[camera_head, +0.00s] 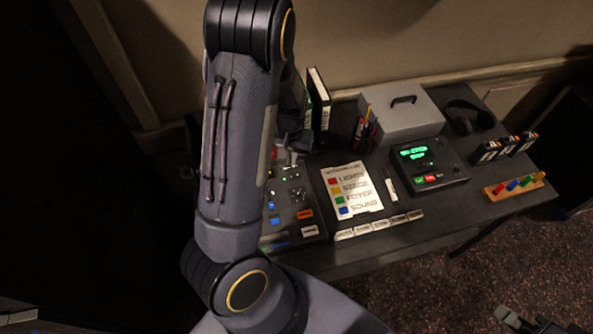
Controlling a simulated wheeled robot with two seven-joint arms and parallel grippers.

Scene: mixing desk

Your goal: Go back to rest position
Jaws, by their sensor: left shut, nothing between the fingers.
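My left arm rises through the left-centre of the view and hides part of the desk. My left gripper (291,154) shows partly behind the forearm, over the back of the mixing panel (291,205). It looks shut and empty; whether it touches the panel is hard to tell. My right gripper (528,322) is at the bottom right corner, low over the floor and away from the desk. It is cut off by the frame edge, so its jaws cannot be judged.
On the desk (424,229) are a colour-labelled card (351,189), a device with a green screen (429,165), a grey box (402,113), headphones (470,117), binders (319,105), a pen cup (364,132) and a wooden block with coloured pegs (514,187). Carpet (430,285) lies clear in front.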

